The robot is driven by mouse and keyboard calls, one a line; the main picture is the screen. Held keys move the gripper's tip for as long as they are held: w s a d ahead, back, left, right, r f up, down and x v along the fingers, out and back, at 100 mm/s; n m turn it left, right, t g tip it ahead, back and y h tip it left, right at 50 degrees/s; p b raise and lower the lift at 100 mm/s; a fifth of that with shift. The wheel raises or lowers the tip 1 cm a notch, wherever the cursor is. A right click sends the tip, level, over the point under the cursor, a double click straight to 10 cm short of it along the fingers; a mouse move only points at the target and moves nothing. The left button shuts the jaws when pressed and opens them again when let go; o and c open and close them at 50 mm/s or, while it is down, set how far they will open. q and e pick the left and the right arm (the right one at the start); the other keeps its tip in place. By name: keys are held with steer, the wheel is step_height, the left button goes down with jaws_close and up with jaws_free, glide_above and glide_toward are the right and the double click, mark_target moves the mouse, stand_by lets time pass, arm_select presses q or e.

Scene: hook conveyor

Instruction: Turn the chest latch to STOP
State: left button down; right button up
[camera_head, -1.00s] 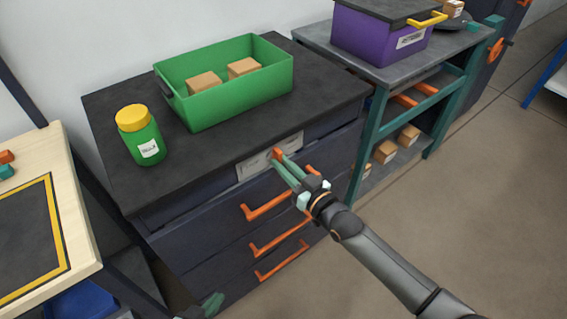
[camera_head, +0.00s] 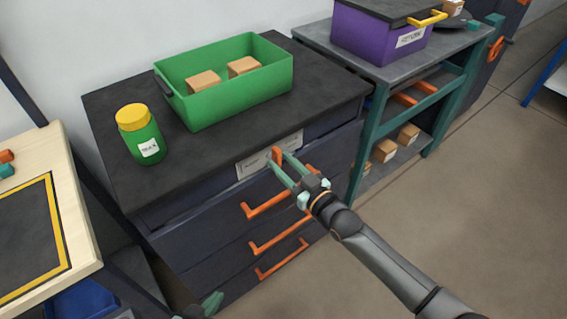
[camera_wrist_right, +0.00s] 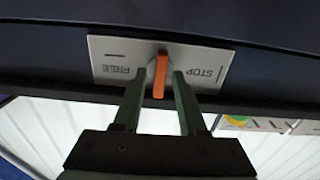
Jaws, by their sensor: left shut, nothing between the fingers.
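The chest latch is an orange handle (camera_head: 277,153) on a pale plate (camera_head: 255,165) at the top front of the dark drawer chest (camera_head: 100,110). In the right wrist view the handle (camera_wrist_right: 159,75) stands upright in the picture, midway between the words FREE and STOP on the plate (camera_wrist_right: 105,48). My right gripper (camera_head: 281,158) has its fingers apart on either side of the handle, with a gap showing on both sides. My left gripper (camera_head: 212,303) is shut and empty, low at the bottom edge of the head view.
A green bin (camera_head: 235,90) with two boxes and a green jar with a yellow lid (camera_head: 140,134) stand on the chest. Orange drawer handles (camera_head: 268,204) stick out below the latch. A teal-framed shelf (camera_head: 368,140) stands to the right. Open floor lies at the right.

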steer(key=shift+o, duration=0.3)
steer(key=shift+s, duration=0.1)
steer(key=shift+s+d, duration=0.25)
steer(key=p+v, duration=0.1)
steer(key=v, duration=1)
steer(key=shift+s+d, duration=0.15)
steer(key=shift+s, duration=0.1)
steer(key=s+d+f+m+g+h+p, duration=0.2)
steer(key=s+d+f+h+p, duration=0.1)
steer(key=s, duration=0.5)
steer(key=s+d+f+m+g+h+p, duration=0.3)
steer(key=s+d+f+h+p, duration=0.1)
steer(key=s+f, duration=0.3)
steer(key=shift+s+d+h, duration=0.6)
steer(key=shift+s+d, duration=0.1)
steer(key=shift+s, duration=0.4)
